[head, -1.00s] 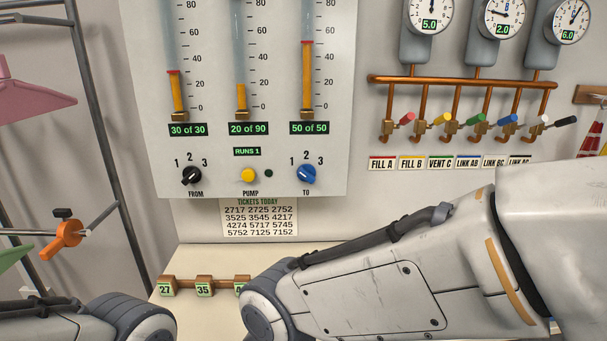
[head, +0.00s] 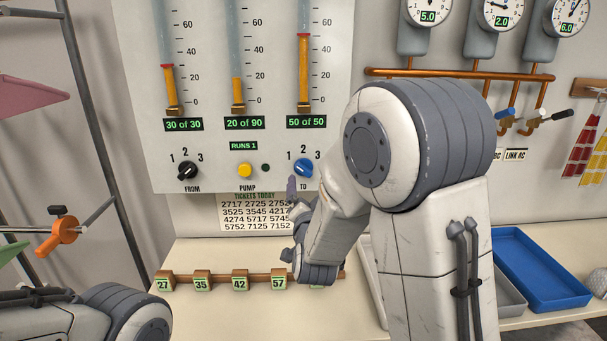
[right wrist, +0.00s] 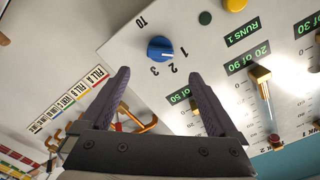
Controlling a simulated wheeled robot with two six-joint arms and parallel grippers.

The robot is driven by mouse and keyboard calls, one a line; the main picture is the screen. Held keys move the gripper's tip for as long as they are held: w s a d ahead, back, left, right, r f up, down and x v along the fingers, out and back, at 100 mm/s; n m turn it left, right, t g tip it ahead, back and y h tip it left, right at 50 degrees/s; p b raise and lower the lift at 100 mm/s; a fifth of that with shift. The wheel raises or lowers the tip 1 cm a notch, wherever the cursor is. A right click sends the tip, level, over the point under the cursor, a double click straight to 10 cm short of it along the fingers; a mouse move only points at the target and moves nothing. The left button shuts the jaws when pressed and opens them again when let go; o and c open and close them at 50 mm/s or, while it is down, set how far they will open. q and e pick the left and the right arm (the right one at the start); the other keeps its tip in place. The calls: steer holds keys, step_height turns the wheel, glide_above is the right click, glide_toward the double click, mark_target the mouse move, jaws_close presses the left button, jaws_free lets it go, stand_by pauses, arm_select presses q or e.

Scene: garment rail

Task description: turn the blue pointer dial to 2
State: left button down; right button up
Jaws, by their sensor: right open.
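The blue pointer dial (head: 303,168), marked TO, is on the white panel under the "50 of 50" readout, with numbers 1, 2 and 3 around it. Its pointer appears to aim at 1. The dial also shows in the right wrist view (right wrist: 160,48), beyond the fingertips and roughly between them. My right gripper (right wrist: 159,73) is open and empty, apart from the dial. In the head view the right gripper (head: 297,190) is just below the dial, partly hidden by its own arm. My left gripper is out of view; only its arm shows at bottom left.
Left of the dial are the yellow PUMP button (head: 245,170) and the black FROM dial (head: 188,170). Below are a ticket sheet (head: 250,212) and a rail with numbered tags (head: 240,283). A blue tray (head: 540,270) lies at right.

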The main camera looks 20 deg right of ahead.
mark_target(304, 172)
steer(key=p+x, duration=0.3)
steer(key=x, duration=0.6)
steer(key=shift+w, duration=0.1)
steer(key=shift+w+d, duration=0.2)
steer(key=shift+w, duration=0.25)
steer(key=shift+c, duration=0.3)
